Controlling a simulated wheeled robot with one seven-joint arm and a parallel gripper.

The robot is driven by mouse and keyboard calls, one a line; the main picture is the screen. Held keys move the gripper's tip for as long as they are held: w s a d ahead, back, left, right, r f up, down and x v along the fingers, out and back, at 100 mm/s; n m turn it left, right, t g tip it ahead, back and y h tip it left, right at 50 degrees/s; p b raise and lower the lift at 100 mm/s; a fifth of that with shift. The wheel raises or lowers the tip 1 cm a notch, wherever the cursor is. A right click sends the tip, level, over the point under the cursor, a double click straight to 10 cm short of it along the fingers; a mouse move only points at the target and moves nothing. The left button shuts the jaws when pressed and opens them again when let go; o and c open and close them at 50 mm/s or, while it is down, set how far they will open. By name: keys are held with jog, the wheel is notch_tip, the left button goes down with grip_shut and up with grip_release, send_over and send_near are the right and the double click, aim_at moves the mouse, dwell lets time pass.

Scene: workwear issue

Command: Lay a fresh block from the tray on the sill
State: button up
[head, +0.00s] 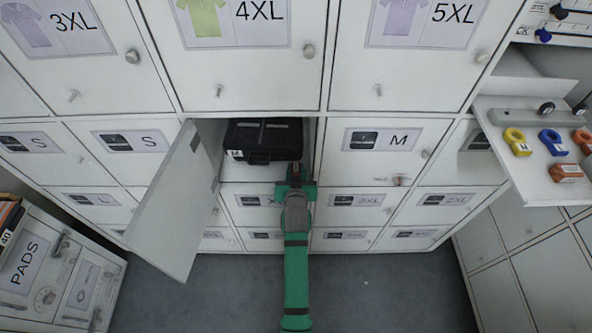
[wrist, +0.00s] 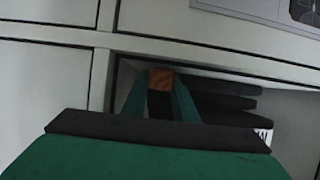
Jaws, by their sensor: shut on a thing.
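My gripper (head: 294,172) is at the lower right of an open locker compartment. In the wrist view its green fingers (wrist: 160,98) are shut on an orange-brown block (wrist: 160,78). The block is mostly hidden between the fingers in the head view. The compartment's pale sill (head: 238,173) shows in front of a black folded item (head: 263,140) with a white label. I cannot tell whether the block touches the sill. On the tray (head: 522,182) at the right lie another orange-brown block (head: 566,172) and yellow (head: 517,141) and blue (head: 552,142) pieces.
The compartment's door (head: 180,200) stands open to the left, projecting towards me. Closed labelled lockers surround the opening. A white drawer unit marked PADS (head: 35,262) stands at the lower left. Grey floor (head: 375,290) is clear on either side of my arm.

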jog(key=shift+f, duration=0.15)
jog(key=o, duration=1)
jog(key=shift+o, duration=0.2)
